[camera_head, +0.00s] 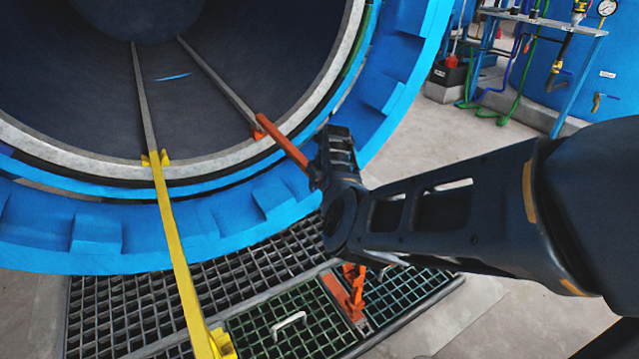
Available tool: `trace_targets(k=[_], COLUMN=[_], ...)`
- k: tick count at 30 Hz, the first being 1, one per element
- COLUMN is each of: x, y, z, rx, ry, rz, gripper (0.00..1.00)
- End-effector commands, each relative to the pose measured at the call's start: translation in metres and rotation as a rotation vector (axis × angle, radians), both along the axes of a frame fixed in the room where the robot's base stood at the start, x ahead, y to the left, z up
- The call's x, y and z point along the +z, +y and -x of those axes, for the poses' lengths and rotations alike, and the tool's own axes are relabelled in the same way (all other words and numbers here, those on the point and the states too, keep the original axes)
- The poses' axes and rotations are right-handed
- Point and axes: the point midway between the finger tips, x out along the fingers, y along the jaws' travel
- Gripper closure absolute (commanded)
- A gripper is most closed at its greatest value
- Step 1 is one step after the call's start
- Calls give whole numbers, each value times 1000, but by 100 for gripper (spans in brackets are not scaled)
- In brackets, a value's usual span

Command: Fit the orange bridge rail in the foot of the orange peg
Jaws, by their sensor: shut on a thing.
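The orange bridge rail (286,145) slopes from an orange bracket at the vessel's lower right lip down to my gripper (322,168). My gripper is shut on the rail, and its fingers and my arm hide the rail's near part. Orange parts (354,285) stand on the floor grating below my arm; they look like the orange peg and its foot, partly hidden by my wrist. I cannot see the rail's near end or whether it touches the foot.
A yellow rail (177,240) runs from the vessel lip to a yellow foot (222,344) on the grating (130,310). The blue vessel ring (130,240) curves close behind my gripper. A blue work stand (545,22) is at the upper right, with clear floor before it.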

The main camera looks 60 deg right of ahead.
Motion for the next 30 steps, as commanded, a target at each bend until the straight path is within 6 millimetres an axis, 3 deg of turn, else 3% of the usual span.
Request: trace_targets(k=[30], x=[-9], y=[-1], z=[-1], rx=[0], ry=[-2], rz=[2], gripper=[100])
